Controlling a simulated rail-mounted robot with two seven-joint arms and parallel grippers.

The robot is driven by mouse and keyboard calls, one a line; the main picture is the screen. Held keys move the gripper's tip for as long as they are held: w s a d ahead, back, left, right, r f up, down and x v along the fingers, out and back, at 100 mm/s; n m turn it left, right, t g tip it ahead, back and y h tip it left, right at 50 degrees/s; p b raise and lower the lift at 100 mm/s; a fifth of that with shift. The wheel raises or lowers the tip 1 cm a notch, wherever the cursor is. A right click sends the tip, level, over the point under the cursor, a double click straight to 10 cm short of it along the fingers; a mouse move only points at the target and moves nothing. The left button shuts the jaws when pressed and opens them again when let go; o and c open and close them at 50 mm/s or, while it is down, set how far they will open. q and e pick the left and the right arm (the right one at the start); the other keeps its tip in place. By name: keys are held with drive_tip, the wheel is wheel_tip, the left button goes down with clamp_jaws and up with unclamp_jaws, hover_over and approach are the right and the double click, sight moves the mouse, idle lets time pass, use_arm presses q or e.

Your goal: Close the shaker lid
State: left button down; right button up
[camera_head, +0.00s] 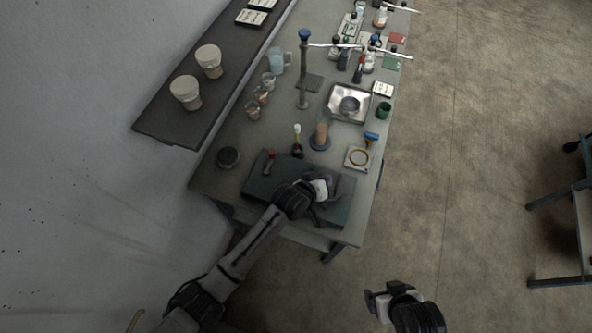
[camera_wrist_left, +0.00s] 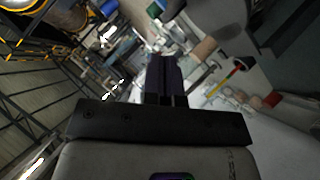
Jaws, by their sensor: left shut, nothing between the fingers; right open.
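A flat dark grey slab-like unit (camera_head: 262,186), which seems to be the shaker, lies at the near end of the bench. I cannot make out its lid separately or tell how far open it is. My left gripper (camera_head: 334,188) is over the right part of this unit in the head view and hides some of it. Whether it touches the unit cannot be told. In the left wrist view its fingers (camera_wrist_left: 167,82) are together with nothing between them. My right gripper (camera_head: 375,303) is open and empty, beyond the bench's near right corner, over the floor.
A small red-topped item (camera_head: 270,158) is at the unit's back edge. A dark round item (camera_head: 228,157), a brown cylinder on a blue base (camera_head: 321,135) and a square plate with a ring (camera_head: 358,157) stand nearby.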

sight(333, 197)
use_arm(q)
drive_tip(key=shift+s+d+f, duration=0.25)
drive_tip(key=shift+d+f, duration=0.3)
drive_tip(key=shift+d, duration=0.15)
drive_tip(key=shift+s+d+f, duration=0.25)
drive_tip(key=shift+d+f, duration=0.75)
drive_tip(key=shift+f, duration=0.05)
drive_tip(key=shift+f, duration=0.1)
drive_tip(key=s+a+r+p, duration=0.3)
drive_tip(key=s+r, duration=0.4)
drive_tip(key=r, duration=0.3)
drive_tip(key=shift+a+r, duration=0.25)
drive_tip(key=shift+a, duration=0.2)
